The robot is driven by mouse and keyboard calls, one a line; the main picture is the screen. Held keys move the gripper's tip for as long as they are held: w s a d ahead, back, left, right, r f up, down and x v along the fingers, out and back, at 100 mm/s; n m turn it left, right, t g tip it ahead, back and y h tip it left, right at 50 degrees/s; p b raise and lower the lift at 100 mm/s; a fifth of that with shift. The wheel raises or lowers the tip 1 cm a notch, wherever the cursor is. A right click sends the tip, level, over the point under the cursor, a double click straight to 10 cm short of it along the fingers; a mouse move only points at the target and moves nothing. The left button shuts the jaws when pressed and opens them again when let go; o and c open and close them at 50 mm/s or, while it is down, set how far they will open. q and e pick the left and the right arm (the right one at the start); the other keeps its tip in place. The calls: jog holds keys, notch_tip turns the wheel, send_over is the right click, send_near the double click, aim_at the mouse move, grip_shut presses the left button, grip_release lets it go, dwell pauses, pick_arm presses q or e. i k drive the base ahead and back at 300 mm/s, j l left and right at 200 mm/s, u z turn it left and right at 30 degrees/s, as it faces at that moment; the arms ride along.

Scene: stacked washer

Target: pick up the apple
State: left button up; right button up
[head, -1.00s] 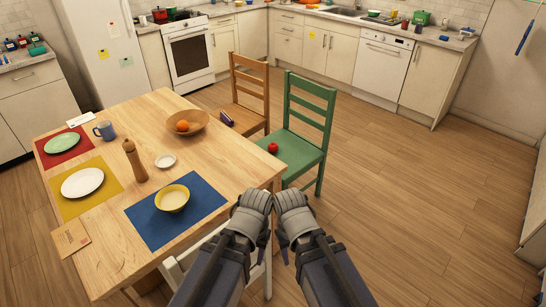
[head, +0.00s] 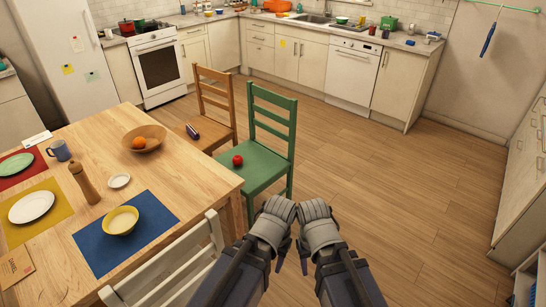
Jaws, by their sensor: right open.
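The red apple (head: 237,160) lies on the seat of the green chair (head: 262,169), near the table's right edge. Both my arms reach in from the bottom of the head view. My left gripper (head: 280,262) and my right gripper (head: 304,265) are side by side, nearer to me than the green chair and to the right of a white chair. Both are apart from the apple and hold nothing that I can see. The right gripper is open. The left one's fingers are too small and dark to judge.
A wooden table (head: 190,172) with place mats, plates and a fruit bowl (head: 143,139) fills the left. A white chair (head: 178,268) stands at its near side. The floor (head: 400,190) to the right is clear.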

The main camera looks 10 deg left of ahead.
aim_at(238, 159)
jog(key=i+l+z, duration=0.8)
jog(key=i, duration=0.25)
jog(key=i+l+u, duration=0.15)
jog(key=i+u, duration=0.3)
jog(key=i, duration=0.3)
jog(key=i+j+u, duration=0.1)
jog(key=i+u, duration=0.15)
jog(key=u, duration=0.2)
jog(key=i+u, duration=0.25)
jog(key=u, duration=0.15)
jog(key=i+u, duration=0.25)
jog(key=u, duration=0.2)
jog(key=i+l+u, duration=0.2)
jog(key=u, duration=0.2)
jog(key=i+u, duration=0.35)
jog(key=i+l+u, duration=0.4)
jog(key=u, duration=0.25)
jog(key=i, duration=0.1)
